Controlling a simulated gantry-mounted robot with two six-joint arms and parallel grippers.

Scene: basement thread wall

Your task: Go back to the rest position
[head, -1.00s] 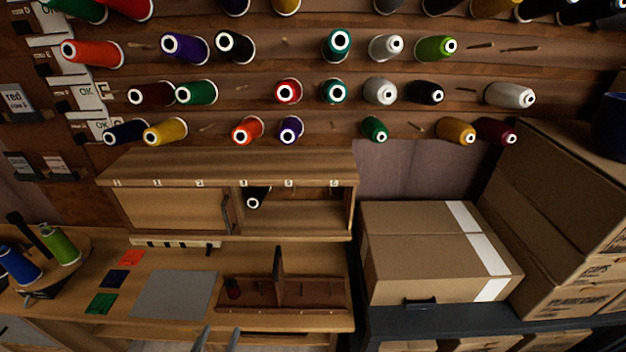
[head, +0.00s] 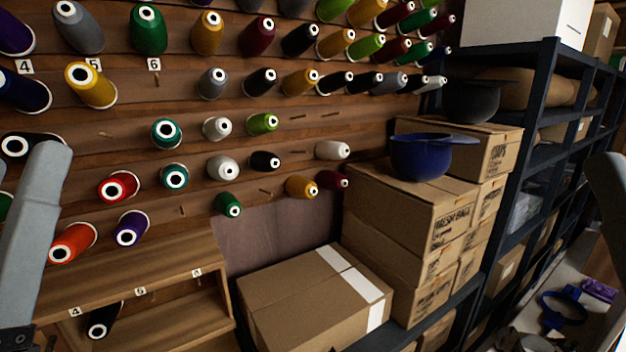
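A grey part of my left arm or gripper (head: 36,225) stands up at the left edge in the head view, close to the camera, with a dark joint at its foot. A sliver of grey shows beside it at the very edge. A grey part on my right side (head: 607,205) is cut off by the right edge. I cannot tell whether either gripper is open or shut. I see nothing held in the visible parts.
Thread cones hang on a wooden peg wall. A wooden cubby (head: 135,285) holds a black cone (head: 104,320). A dark shelf rack (head: 520,150) fills the right.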

